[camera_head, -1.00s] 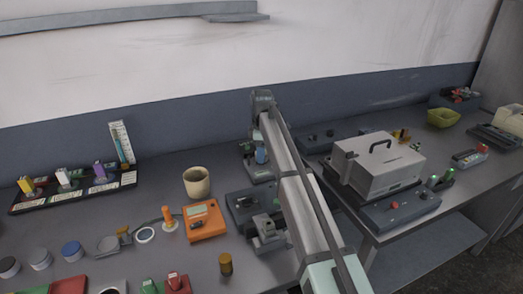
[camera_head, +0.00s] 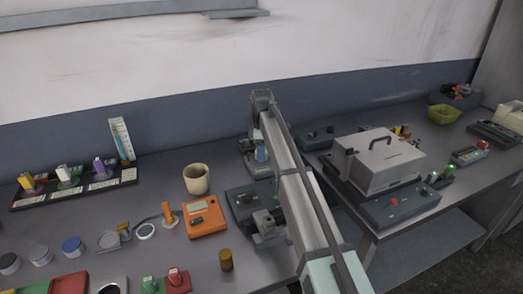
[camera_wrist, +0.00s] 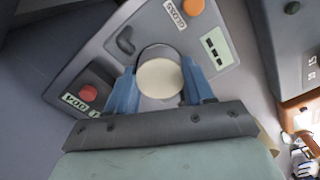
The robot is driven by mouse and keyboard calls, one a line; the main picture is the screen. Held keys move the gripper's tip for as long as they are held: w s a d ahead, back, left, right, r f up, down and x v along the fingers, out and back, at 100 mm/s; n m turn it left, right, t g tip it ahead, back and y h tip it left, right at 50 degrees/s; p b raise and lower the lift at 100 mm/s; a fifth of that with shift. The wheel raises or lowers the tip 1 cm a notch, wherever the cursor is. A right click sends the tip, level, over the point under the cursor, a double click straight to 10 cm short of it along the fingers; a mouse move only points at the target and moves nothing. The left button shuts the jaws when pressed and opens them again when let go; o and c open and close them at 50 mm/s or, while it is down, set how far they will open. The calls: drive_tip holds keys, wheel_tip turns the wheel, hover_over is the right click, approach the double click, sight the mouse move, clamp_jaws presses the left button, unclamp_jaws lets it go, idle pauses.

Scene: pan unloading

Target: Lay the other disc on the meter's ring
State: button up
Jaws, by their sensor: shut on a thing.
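My gripper (camera_wrist: 158,88) is shut on a pale cream disc (camera_wrist: 160,79), one blue finger at each side of it. The disc faces the wrist camera over the dark round ring of the grey meter (camera_wrist: 215,75). The meter shows a red button, an orange button, a dark slot and a small display. I cannot tell whether the disc touches the ring. In the head view my gripper (camera_head: 260,152) is at the back of the bench, and my arm hides most of the meter below it.
An orange box (camera_head: 204,219) and a cream cup (camera_head: 196,179) stand left of my arm. A dark grey device (camera_head: 243,201) sits just in front of the meter. A grey case with a handle (camera_head: 380,160) stands on the right bench. Several small jars are at the front left.

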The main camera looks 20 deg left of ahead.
drive_tip(key=o, duration=1.2)
wheel_tip(320, 180, up, 14)
drive_tip(key=shift+f, duration=0.15)
